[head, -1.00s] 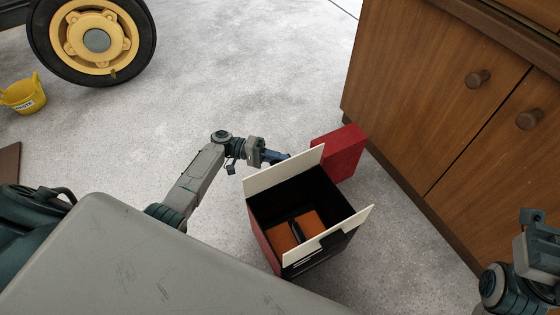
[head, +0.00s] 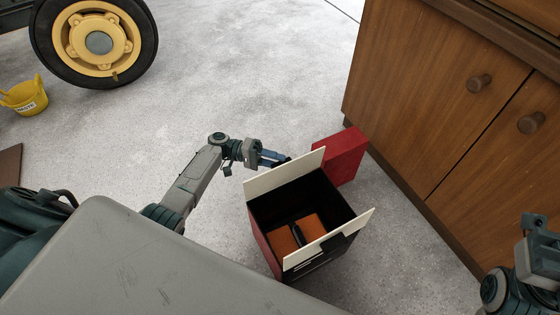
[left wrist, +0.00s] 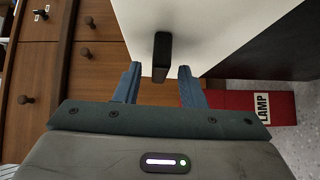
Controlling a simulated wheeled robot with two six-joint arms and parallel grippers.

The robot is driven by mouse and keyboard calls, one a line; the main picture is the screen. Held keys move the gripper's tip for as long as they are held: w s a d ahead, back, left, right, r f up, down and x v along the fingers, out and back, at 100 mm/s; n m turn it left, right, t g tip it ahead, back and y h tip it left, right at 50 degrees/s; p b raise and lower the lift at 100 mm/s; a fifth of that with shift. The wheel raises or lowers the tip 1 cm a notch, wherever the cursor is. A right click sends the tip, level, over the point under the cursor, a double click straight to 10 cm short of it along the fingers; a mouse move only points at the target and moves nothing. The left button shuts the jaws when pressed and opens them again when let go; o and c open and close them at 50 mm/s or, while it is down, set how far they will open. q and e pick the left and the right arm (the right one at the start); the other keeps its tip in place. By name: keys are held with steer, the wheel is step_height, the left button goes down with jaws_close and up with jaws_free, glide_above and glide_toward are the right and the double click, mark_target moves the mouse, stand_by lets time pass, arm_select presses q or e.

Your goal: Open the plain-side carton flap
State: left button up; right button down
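The open carton (head: 265,240) stands on the floor, with red and black outer sides and a dark inside. A cream flap (head: 284,174) stands up along its far side, and another cream flap (head: 330,238) along its near right side. My left gripper (head: 282,160) is just behind the far flap. In the left wrist view the left gripper's blue fingers (left wrist: 160,84) are apart. A black tab (left wrist: 161,57) on the pale flap (left wrist: 200,30) lies between them, with gaps visible on both sides. My right gripper (head: 540,240) is at the right edge, its fingertips unclear.
Orange contents (head: 284,240) lie inside the carton. A red box (head: 340,155) stands close behind the carton, and wooden drawers (head: 440,120) rise to the right. A yellow bucket (head: 24,96) and tractor wheel (head: 98,42) are at far left. The floor between is clear.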

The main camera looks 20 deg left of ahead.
arm_select(q)
steer(key=s+a, duration=0.1)
steer(key=a, duration=0.8)
steer(key=shift+a+r, duration=0.15)
steer(key=shift+r, duration=0.05)
steer(key=shift+s, duration=0.1)
